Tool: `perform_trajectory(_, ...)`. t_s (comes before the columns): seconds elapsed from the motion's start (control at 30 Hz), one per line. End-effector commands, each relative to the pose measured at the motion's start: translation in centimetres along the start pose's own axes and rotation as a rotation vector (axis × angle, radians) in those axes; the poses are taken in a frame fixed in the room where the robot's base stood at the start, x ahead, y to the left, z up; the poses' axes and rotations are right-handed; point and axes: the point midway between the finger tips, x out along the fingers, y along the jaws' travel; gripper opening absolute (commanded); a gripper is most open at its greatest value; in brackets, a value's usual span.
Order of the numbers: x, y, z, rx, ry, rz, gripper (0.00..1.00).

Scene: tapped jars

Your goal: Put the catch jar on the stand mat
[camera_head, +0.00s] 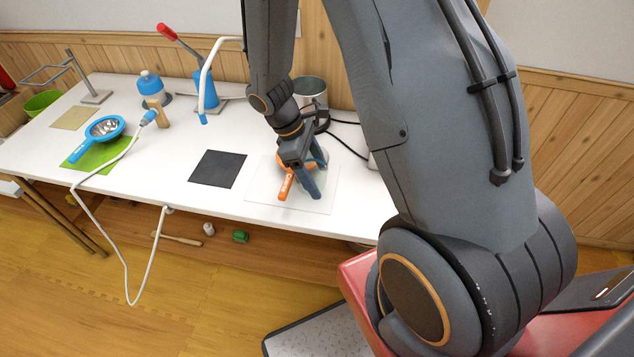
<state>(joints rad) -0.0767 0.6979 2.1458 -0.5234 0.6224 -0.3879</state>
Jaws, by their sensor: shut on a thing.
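My gripper (309,187) points down over a pale, clear-looking mat (322,200) at the right part of the white table. It is shut on an orange-handled thing (286,186), mostly hidden behind the fingers and wrist. I cannot tell whether this is the catch jar, or whether it touches the mat. A grey metal can (311,90) stands behind my gripper, partly hidden by my arm. A bare black mat (217,169) lies to the left of the pale mat. I cannot tell which mat is the stand mat.
A blue-handled strainer (105,128) lies on a green mat (99,154). A bare beige mat (75,117), a blue-capped bottle (150,84) and a blue lever device (206,90) stand farther back. A white hose (127,265) hangs over the front edge. Black cables lie right.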

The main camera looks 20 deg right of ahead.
Motion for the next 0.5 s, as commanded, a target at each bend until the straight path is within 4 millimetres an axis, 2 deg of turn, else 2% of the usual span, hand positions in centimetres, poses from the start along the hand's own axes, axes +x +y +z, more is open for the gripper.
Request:
perform_trajectory(0.27,3.0,-0.1,-1.1,0.000,-0.003,-0.002,0.41)
perform_trajectory(0.5,3.6,0.0,-1.4,0.002,0.000,-0.001,0.41)
